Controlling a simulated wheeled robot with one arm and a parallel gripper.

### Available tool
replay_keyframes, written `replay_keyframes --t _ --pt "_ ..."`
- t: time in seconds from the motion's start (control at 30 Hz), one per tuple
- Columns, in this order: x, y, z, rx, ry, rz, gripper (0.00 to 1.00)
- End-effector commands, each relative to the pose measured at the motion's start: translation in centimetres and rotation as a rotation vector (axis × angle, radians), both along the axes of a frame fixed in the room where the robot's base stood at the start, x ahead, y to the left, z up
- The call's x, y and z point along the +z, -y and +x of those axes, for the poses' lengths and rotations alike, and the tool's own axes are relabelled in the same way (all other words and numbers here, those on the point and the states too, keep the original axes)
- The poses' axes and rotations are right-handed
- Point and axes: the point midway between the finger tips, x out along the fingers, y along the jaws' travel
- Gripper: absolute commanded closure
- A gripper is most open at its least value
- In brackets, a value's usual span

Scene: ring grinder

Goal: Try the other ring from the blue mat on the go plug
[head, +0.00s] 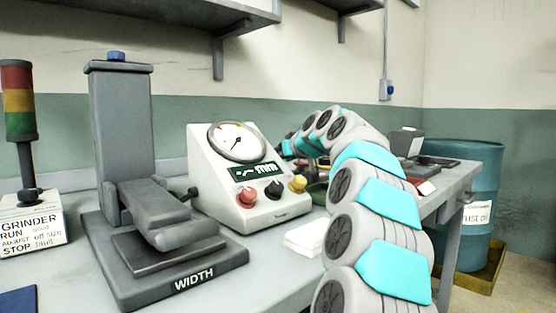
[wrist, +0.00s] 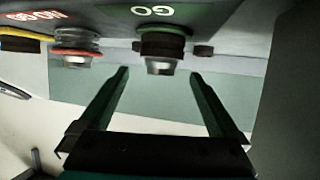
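The go plug (wrist: 160,66) points toward my gripper in the wrist view, under a green label reading GO. A dark, wide band (wrist: 163,45) that looks like a ring sits around it, behind its bare metal tip. My gripper (wrist: 159,73) is open, its two fingers apart on either side of the plug tip, with nothing between them that I can see held. In the head view my arm hides the gripper and the plug. A corner of a dark blue mat (head: 18,302) shows at bottom left; no ring is visible on that part.
The no-go plug (wrist: 76,52) with a red band stands left of the go plug in the wrist view. The grinder gauge box (head: 245,180), the WIDTH press (head: 130,190) and a signal tower (head: 20,110) stand on the bench. A blue drum (head: 470,200) stands beyond the bench.

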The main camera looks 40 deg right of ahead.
Motion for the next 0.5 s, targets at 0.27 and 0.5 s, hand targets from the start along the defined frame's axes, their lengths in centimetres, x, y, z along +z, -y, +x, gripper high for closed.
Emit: replay_keyframes --t 0.27,0.5 --pt "0.0 0.0 0.0 0.0 0.0 0.0 0.01" --pt "0.7 -0.3 -1.5 0.0 0.001 -0.001 0.01"
